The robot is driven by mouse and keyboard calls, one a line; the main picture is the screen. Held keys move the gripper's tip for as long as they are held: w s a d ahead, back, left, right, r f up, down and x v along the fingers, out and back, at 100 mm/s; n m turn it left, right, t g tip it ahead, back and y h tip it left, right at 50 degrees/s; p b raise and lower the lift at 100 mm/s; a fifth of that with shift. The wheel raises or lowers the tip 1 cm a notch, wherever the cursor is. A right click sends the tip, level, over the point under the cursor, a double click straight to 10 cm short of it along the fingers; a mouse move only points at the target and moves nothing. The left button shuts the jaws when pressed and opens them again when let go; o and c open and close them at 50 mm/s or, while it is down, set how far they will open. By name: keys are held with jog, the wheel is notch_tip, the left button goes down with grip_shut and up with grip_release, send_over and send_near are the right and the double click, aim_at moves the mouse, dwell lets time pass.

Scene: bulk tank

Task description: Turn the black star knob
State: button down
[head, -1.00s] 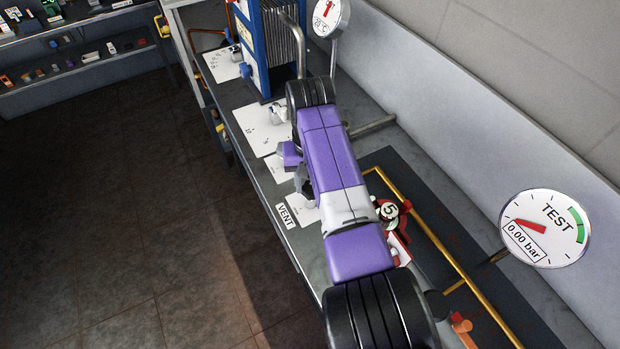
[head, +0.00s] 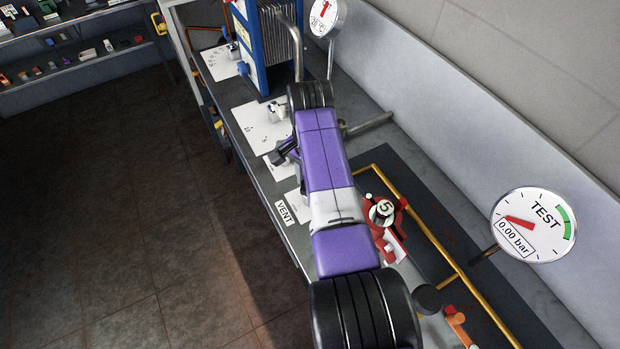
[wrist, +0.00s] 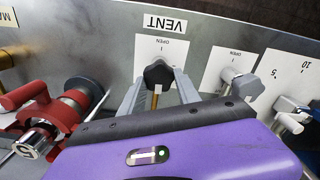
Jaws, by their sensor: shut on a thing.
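The black star knob (wrist: 158,73) shows in the wrist view on a brass-coloured stem, in front of a white card marked OPEN and below the VENT label (wrist: 165,23). My gripper (wrist: 159,84) has its two grey fingers on either side of the knob and is shut on it. The knob's star-shaped head stays visible between the fingertips. In the head view my arm covers that part of the panel, and I cannot make out the knob there.
A grey knob (wrist: 243,84) stands close to the right in the wrist view, and a red valve (wrist: 42,118) to the left. The TEST gauge (head: 533,225) reads 0.00 bar. A yellow pipe (head: 440,255) runs along the bench. The floor at left is clear.

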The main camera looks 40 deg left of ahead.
jog(key=shift+m, duration=0.4)
jog(key=c, duration=0.9)
grip_release()
jog(key=shift+o, duration=0.2)
jog(key=shift+r, duration=0.1)
notch_tip(320, 180, up, 8)
jog(key=shift+f+b, duration=0.15)
jog(key=shift+b, duration=0.4)
